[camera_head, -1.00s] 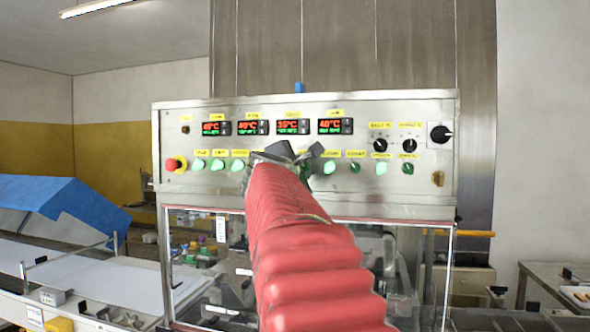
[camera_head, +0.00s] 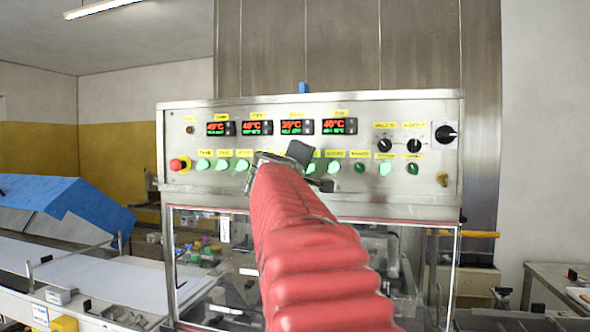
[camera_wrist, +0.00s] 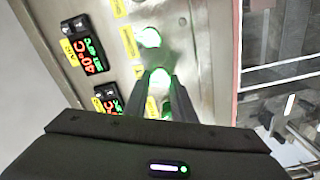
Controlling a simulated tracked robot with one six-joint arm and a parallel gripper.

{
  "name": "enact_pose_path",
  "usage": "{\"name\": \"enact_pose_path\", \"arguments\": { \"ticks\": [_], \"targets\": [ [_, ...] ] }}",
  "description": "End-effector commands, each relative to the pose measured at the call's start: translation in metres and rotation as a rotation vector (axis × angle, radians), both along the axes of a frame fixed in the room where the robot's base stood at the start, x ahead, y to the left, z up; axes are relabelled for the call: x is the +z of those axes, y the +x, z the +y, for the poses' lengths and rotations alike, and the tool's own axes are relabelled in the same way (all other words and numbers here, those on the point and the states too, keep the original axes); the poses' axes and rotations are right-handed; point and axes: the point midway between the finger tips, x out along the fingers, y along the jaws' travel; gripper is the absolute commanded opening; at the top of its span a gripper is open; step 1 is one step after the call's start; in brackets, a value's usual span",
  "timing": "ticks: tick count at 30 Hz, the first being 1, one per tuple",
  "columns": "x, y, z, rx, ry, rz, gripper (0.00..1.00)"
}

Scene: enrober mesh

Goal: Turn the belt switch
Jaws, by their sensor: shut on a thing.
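The control panel (camera_head: 450,110) carries a row of green switches under yellow labels too small to read. Several are lit, such as one (camera_head: 333,167) right of my gripper. My gripper (camera_head: 285,158) is at the middle of this row, mostly hidden behind my red-sleeved arm. In the wrist view its two dark fingers (camera_wrist: 158,88) reach to the panel and are shut on a lit green switch (camera_wrist: 158,78). Another lit switch (camera_wrist: 149,37) is just beyond the fingertips. The held switch is hidden in the head view.
Red and green temperature displays (camera_head: 290,127) sit above the row. A red emergency button (camera_head: 179,164) is at the panel's left end. Black knobs (camera_head: 413,146) and a larger black rotary switch (camera_head: 446,134) are at the right. A conveyor with a blue cover (camera_head: 75,203) stands left.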

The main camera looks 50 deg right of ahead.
Motion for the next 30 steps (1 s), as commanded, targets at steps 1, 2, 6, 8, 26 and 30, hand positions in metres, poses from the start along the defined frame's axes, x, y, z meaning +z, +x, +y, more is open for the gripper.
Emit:
{"name": "enact_pose_path", "arguments": {
  "ticks": [1,2,6,8,26,30],
  "targets": [
    [-0.0061,0.0008,-0.0011,-0.002,0.02,-0.02,0.01],
    [-0.0063,0.0009,-0.001,-0.003,0.027,-0.035,0.01],
    [-0.007,0.0013,-0.0011,-0.002,0.052,-0.092,0.01],
    [-0.0072,0.0014,-0.001,-0.002,0.06,-0.108,0.01],
    [-0.008,0.0026,-0.001,-0.002,0.072,-0.134,0.29],
    [-0.0062,0.0022,-0.0007,-0.001,0.069,-0.134,0.39]
  ]
}}
